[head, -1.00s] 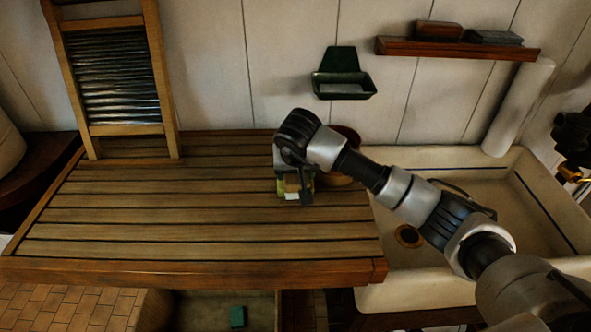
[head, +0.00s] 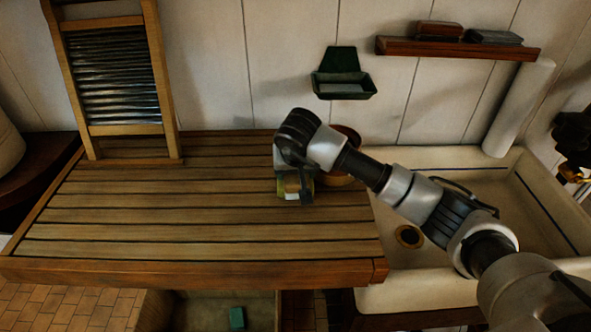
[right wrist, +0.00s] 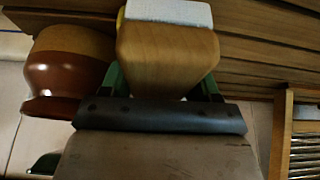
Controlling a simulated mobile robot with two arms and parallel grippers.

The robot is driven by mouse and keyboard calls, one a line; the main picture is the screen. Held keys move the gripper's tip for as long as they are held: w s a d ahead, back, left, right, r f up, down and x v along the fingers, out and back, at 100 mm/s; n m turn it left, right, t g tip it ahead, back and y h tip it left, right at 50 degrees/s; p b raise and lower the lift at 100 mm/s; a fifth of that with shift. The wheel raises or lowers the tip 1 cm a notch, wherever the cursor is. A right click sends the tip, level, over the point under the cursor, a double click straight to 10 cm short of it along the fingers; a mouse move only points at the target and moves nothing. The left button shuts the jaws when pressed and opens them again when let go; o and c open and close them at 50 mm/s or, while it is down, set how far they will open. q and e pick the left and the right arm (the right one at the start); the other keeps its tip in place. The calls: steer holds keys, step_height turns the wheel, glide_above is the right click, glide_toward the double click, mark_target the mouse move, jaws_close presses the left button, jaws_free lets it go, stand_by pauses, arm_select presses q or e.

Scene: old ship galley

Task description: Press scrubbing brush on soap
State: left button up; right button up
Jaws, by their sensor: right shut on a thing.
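My right gripper (head: 296,196) is over the right end of the slatted wooden board (head: 150,220), its tips pointing down. In the right wrist view the right gripper (right wrist: 165,92) has green fingers and is shut on a pale wooden block, which I take for the scrubbing brush (right wrist: 165,58). A white rough block (right wrist: 168,12) shows just beyond the wood; I cannot tell whether it is bristles or soap, or whether the two touch. A yellow edge shows beside it. In the head view my wrist mostly hides the brush. My left gripper is out of view.
A brown wooden bowl (head: 345,140) stands close behind and right of my right gripper. The sink (head: 375,208) lies to the right. A washboard (head: 118,85) stands at the back left. A green wall dish (head: 344,86) and a shelf (head: 450,47) hang behind. The board's left and middle are clear.

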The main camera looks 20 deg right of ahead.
steer(key=shift+f, duration=0.1)
step_height(320, 180, up, 2)
steer(key=shift+r+p, duration=0.1)
steer(key=shift+p, duration=0.5)
steer(key=shift+r+p, duration=1.05)
steer(key=shift+r, duration=1.4)
steer(key=shift+n, duration=0.4)
steer(key=s+f+b, duration=0.1)
steer(key=s, duration=0.1)
steer(key=s+f+b, duration=0.1)
steer(key=s+f, duration=0.1)
steer(key=shift+d+f+b, duration=0.2)
steer(key=shift+d+b, duration=0.1)
steer(key=shift+d, duration=0.1)
steer(key=shift+n+y, duration=0.5)
steer(key=shift+n, duration=0.3)
steer(key=s+f+b, duration=0.1)
steer(key=s, duration=0.2)
steer(key=s+f+b, duration=0.1)
steer(key=s, duration=0.2)
steer(key=s+d+f+b, duration=0.1)
steer(key=s+f, duration=0.1)
steer(key=shift+s, duration=0.75)
steer(key=shift+s, duration=0.1)
